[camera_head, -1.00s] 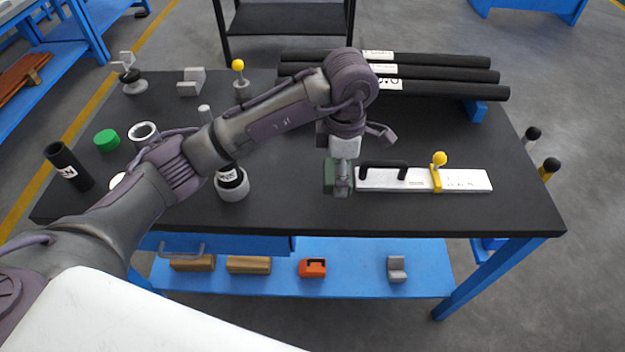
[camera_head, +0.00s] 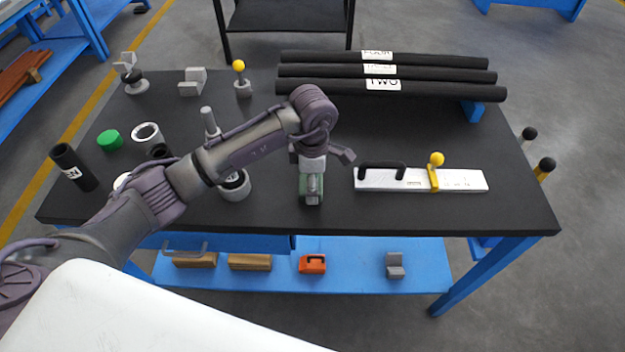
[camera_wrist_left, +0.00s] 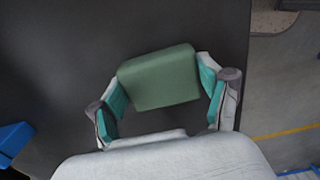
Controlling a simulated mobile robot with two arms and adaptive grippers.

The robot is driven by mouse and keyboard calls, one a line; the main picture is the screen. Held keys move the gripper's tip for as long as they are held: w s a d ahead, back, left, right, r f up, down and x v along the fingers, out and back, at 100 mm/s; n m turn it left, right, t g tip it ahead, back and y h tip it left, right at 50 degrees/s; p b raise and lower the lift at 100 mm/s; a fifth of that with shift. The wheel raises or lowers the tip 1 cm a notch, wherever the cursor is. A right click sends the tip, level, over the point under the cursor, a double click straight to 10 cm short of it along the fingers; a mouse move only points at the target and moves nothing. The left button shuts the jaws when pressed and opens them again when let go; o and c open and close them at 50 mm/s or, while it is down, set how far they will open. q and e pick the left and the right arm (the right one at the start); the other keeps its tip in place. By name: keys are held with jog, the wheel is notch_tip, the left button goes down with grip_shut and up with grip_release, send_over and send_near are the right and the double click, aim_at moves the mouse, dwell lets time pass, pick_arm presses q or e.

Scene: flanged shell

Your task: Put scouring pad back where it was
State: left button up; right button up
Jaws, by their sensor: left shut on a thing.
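The scouring pad is a green block. In the left wrist view the scouring pad (camera_wrist_left: 160,78) sits between the two teal-padded fingers of my left gripper (camera_wrist_left: 163,100), which is shut on it. In the head view my left gripper (camera_head: 311,190) points down over the front middle of the black table, and the green pad (camera_head: 303,186) shows beside and behind the fingers. I cannot tell whether the pad touches the table top. My right gripper is not in view.
A white plate with a black handle and yellow clamp (camera_head: 415,180) lies to the right. Three black labelled tubes (camera_head: 390,75) lie at the back. A grey flanged part (camera_head: 234,187) stands to the left, partly behind my arm. A green cap (camera_head: 109,140) lies farther left. The black table top (camera_head: 420,130) is bare behind the plate.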

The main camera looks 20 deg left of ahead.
pick_arm(q)
jog(key=shift+f, duration=0.15)
jog(key=o, duration=1.1)
jog(key=shift+c, duration=0.2)
jog(key=shift+r, duration=0.6)
notch_tip(320, 180, up, 11)
jog(key=b, duration=0.2)
